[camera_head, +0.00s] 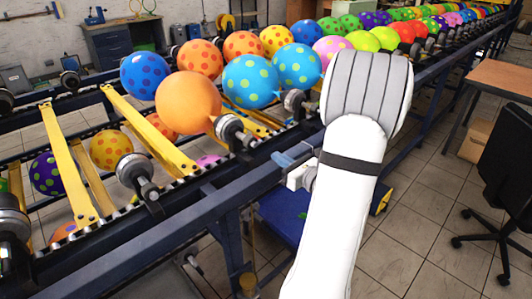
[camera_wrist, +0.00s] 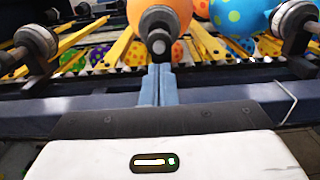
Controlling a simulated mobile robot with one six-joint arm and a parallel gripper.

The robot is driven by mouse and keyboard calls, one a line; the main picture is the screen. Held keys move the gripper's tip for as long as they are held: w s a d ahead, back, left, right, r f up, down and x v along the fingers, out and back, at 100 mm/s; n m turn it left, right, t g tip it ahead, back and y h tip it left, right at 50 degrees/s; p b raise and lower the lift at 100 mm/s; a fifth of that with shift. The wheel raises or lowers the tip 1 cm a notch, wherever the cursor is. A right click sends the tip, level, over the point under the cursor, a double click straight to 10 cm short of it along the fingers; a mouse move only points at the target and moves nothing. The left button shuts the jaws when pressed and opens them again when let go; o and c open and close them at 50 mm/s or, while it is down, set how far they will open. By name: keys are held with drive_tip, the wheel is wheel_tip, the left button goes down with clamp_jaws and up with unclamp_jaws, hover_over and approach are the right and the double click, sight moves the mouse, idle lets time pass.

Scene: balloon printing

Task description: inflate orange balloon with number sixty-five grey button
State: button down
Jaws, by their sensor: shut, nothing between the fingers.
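A plain orange balloon (camera_head: 188,102) sits on the conveyor frame, its neck towards a dark cylindrical nozzle (camera_head: 231,132). In the wrist view the orange balloon (camera_wrist: 181,18) is large at the top centre, partly hidden by the nozzle (camera_wrist: 158,28). My gripper (camera_head: 283,160) is over the dark blue front rail, right of and below that nozzle in the head view. In the wrist view my gripper (camera_wrist: 160,72) has its two blue fingers together, empty, pointing towards the nozzle. I see no number sixty-five and no grey button.
Dotted balloons (camera_head: 250,80) sit behind and beside the orange one. A wooden table (camera_head: 503,78) and a black chair (camera_head: 508,150) stand at the right, with tiled floor between.

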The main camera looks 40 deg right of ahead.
drive_tip(key=s, duration=0.5)
drive_tip(key=shift+s+d+r, duration=0.1)
drive_tip(key=shift+s+d, duration=0.15)
drive_tip(key=shift+d, duration=0.1)
drive_tip(key=s+a+r+n+g+y+p, duration=0.15)
drive_tip(key=a+n+g+y, duration=0.25)
drive_tip(key=a+n+g, duration=0.55)
drive_tip(key=a+r+n+g+y+p, duration=0.2)
drive_tip(key=a+n+y, duration=0.3)
drive_tip(key=a, duration=0.9)
drive_tip(key=s+a+r+n+g+h+p, duration=0.1)
drive_tip(key=s+a+n+g+h+p, duration=0.1)
drive_tip(key=s+a+n+g+h, duration=0.6)
drive_tip(key=d+r+n+t+h+p, duration=0.2)
drive_tip(key=d+r+n+t+h, duration=0.1)
drive_tip(key=n, duration=0.9)
drive_tip(key=shift+s+d+r+t+h, duration=0.35)
drive_tip(key=shift+r+t, duration=0.3)
drive_tip(key=shift+r, duration=0.5)
